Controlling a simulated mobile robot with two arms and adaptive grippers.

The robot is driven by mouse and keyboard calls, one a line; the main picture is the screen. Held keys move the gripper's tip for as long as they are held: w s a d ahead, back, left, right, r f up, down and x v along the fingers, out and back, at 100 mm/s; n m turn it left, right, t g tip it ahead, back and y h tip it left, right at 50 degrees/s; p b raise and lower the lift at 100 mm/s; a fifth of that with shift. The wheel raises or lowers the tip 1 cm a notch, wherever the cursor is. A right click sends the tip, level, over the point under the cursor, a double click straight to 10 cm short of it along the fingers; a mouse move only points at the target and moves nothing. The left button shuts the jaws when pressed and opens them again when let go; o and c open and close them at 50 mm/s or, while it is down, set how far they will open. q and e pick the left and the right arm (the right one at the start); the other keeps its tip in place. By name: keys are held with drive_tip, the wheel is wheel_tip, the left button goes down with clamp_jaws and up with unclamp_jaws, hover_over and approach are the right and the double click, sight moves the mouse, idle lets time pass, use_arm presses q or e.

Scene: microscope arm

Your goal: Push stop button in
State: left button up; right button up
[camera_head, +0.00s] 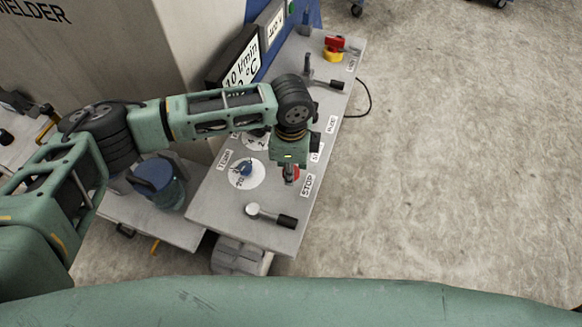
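The red stop button (296,174) is on the grey control panel (215,205), beside the white label reading STOP (307,186). It is mostly hidden behind my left gripper (289,179); only a red edge shows on the right. My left arm reaches in from the left, and its gripper points down over the button. The fingertips look together as one narrow grey tip, with nothing seen between them. I cannot tell whether the tip touches the button or how far in the button is. My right gripper is not in view.
A lever with a black grip (272,215) lies on the panel's near end. A dial with a blue knob (246,170) is left of the button. Another lever (322,80) and a red-and-yellow switch (334,47) are at the far end. Open floor (460,170) lies right.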

use_arm(q)
clamp_jaws()
drive_tip(key=shift+s+f, duration=0.1)
drive_tip(key=shift+f, duration=0.05)
drive_tip(key=shift+s+f, duration=0.1)
drive_tip(key=shift+f, duration=0.65)
drive_tip(key=o, duration=0.5)
unclamp_jaws()
drive_tip(key=shift+r, duration=0.1)
